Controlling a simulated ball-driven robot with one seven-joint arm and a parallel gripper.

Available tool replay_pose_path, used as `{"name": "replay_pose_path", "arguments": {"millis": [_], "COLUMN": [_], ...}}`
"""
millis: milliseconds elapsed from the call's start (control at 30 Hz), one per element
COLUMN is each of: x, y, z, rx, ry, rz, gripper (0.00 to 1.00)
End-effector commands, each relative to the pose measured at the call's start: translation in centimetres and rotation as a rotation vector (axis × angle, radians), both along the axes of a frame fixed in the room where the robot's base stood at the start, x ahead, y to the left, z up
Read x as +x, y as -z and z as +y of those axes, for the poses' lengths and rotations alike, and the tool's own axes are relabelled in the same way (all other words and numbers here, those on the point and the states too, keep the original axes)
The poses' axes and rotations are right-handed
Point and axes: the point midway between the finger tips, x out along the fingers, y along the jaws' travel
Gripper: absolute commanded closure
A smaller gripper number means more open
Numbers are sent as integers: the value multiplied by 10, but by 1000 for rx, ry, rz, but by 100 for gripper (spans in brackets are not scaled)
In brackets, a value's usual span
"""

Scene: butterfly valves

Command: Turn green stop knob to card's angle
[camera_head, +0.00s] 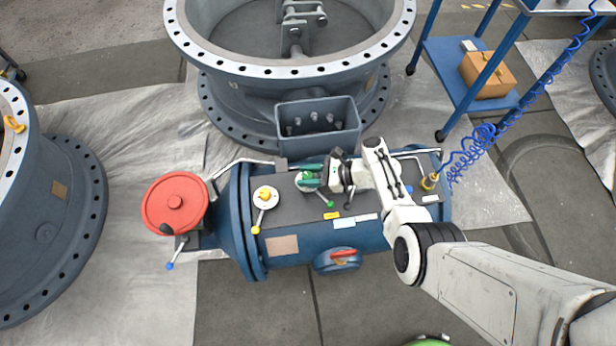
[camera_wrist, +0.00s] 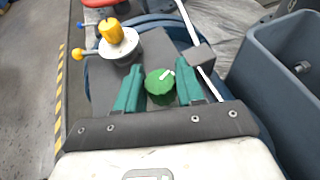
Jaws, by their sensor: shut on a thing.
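The green stop knob (camera_wrist: 160,88) sits between my gripper's two green fingers in the wrist view, with a short white mark on its top slanting to the upper right. My gripper (camera_wrist: 158,86) is shut on the knob. In the head view my gripper (camera_head: 310,178) reaches the green knob (camera_head: 305,175) on top of the blue cylinder, and its fingers partly hide the knob. A small yellow card (camera_head: 331,215) and white cards (camera_head: 344,223) lie on the cylinder below the knob. Their markings are too small to read.
A yellow knob (camera_head: 264,197) with a yellow-tipped lever stands left of the green one. A red handwheel (camera_head: 174,203) is at the cylinder's left end. A grey open box (camera_head: 318,125) rises just behind. A blue coiled hose (camera_head: 480,143) hangs at right.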

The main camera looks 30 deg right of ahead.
Motion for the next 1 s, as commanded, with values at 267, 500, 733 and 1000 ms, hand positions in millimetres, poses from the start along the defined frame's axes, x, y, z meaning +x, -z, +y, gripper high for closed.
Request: {"name": "replay_pose_path", "arguments": {"millis": [267, 500, 733, 1000], "x": [2, 2, 2, 1], "y": [-2, -3, -2, -1], "z": [-1, -1, 0, 0], "rx": [-1, -1, 0, 0], "ry": [-31, -31, -32, -32], "rz": [-5, -5, -4, -2], "gripper": [93, 93, 48, 42]}}
